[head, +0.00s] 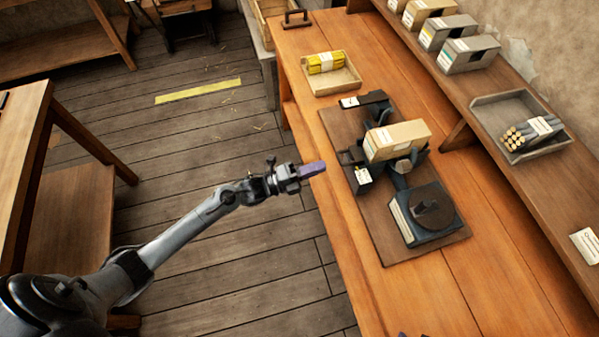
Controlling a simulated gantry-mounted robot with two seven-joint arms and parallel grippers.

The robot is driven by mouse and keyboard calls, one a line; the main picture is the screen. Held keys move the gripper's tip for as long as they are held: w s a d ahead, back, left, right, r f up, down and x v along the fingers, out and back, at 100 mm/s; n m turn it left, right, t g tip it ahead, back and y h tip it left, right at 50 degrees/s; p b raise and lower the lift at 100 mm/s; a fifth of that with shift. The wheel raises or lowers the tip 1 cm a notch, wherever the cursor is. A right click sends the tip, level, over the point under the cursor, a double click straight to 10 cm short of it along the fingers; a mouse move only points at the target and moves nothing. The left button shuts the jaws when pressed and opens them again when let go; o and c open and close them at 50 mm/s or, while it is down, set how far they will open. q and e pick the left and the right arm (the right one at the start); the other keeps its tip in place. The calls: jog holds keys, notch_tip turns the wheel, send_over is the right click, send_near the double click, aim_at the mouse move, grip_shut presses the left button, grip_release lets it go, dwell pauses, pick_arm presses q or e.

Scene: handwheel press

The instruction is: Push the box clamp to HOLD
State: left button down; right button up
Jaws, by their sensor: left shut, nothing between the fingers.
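A dark press fixture stands on a brown base board (375,215) on the orange wooden bench. A tan box (397,140) sits in its dark cradle. Dark clamp parts (350,156) lie at the box's left side, with a small white label (363,175) below them. Another label (349,102) is by a black block above. The lettering is too small to read, so I cannot tell the clamp's position. My left gripper (312,169) is shut and empty, at the bench's left edge, apart from the clamp and left of it. A purple sliver at the bottom edge may be my right gripper.
A dark round piece (433,207) on a grey-blue block stands at the board's lower right. A wooden tray (334,83) with yellow packs is behind the board. A shelf (470,95) with boxes and a tray runs along the right. The front bench is clear.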

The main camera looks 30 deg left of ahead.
aim_at(339, 161)
pick_arm(q)
jog(key=shift+x, duration=1.65)
pick_arm(e)
jog(key=shift+f, duration=0.3)
pick_arm(q)
jog(key=shift+w+d+f+b, duration=0.1)
jog(key=shift+w+d+b, duration=0.65)
jog(key=shift+w+b, duration=0.1)
pick_arm(e)
jog(key=shift+a+f, duration=0.1)
jog(key=shift+f, duration=0.4)
pick_arm(q)
jog(key=shift+s, duration=0.1)
pick_arm(e)
jog(key=shift+s+r, duration=0.1)
